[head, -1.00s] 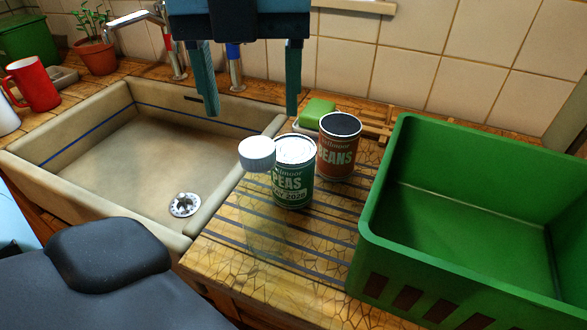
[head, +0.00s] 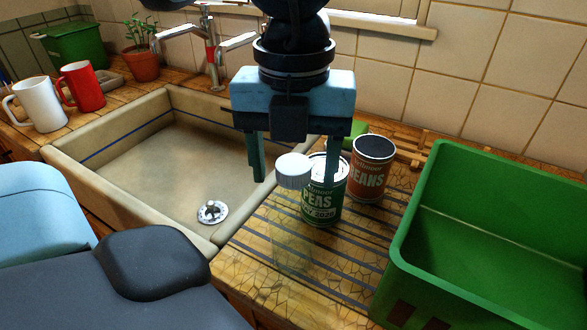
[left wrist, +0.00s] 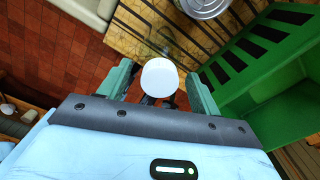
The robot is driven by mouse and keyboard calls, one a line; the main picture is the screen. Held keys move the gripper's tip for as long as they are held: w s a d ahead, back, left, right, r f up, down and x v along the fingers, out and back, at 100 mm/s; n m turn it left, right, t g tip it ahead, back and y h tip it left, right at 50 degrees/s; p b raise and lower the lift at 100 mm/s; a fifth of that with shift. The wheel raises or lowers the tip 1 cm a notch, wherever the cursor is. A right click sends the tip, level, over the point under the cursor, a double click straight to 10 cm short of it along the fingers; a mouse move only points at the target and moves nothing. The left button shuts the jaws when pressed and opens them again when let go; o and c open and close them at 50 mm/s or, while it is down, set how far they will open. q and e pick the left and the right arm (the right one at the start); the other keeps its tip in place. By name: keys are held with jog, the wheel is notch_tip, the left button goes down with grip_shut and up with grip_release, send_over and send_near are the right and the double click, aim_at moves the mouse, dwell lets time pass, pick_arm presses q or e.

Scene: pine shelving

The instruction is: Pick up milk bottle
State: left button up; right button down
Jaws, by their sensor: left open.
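The milk bottle is clear, with a white ribbed cap (head: 293,166) and a see-through body (head: 291,242) that is hard to make out. It stands upright on the slatted wooden drainer, in front of the peas can. My left gripper (head: 295,181) is open and points down, its fingers to either side of the cap in the head view. In the left wrist view the white cap (left wrist: 160,77) shows between the two open fingers (left wrist: 160,88); no finger clearly touches it. My right gripper is not in view.
A peas can (head: 322,207) stands close behind the bottle, and a beans can (head: 371,172) is behind that. A green crate (head: 480,275) stands at the right. A sink (head: 160,165) is at the left, with a red mug (head: 84,88) and white mug (head: 40,105) beyond.

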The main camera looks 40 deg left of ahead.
pick_arm(q)
jog(key=shift+f, duration=0.6)
grip_shut()
jog(key=shift+r, duration=0.1)
